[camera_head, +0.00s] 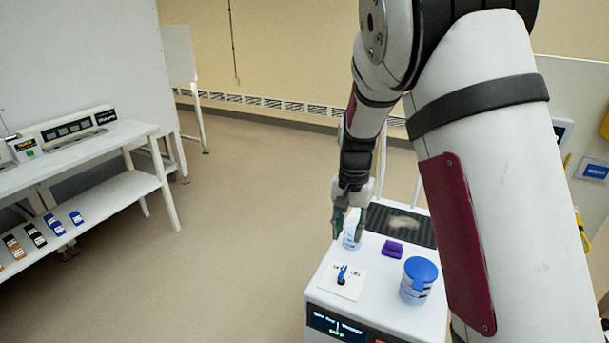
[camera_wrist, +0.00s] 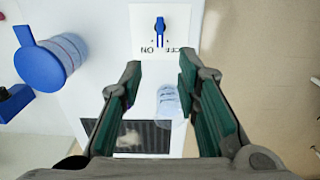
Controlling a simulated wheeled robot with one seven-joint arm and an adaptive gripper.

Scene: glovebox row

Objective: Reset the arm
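My arm reaches down from the upper right in the head view. My gripper (camera_head: 350,218) hangs above the white-topped machine (camera_head: 318,290), near a small clear container (camera_head: 351,238). In the wrist view my gripper (camera_wrist: 158,85) is open, with its green-padded fingers wide apart. The clear container (camera_wrist: 168,102) shows between and below the fingers; it is not gripped. Beyond the fingertips is a white switch plate with a blue knob (camera_wrist: 160,28), marked ON and OFF. The knob also shows in the head view (camera_head: 342,273).
A blue-lidded jar (camera_head: 418,281) and a purple block (camera_head: 392,249) stand on the machine, with a dark mesh panel (camera_head: 400,222) behind. A white shelf table (camera_head: 100,140) with several small boxes stands at left. The floor (camera_head: 220,230) between is clear.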

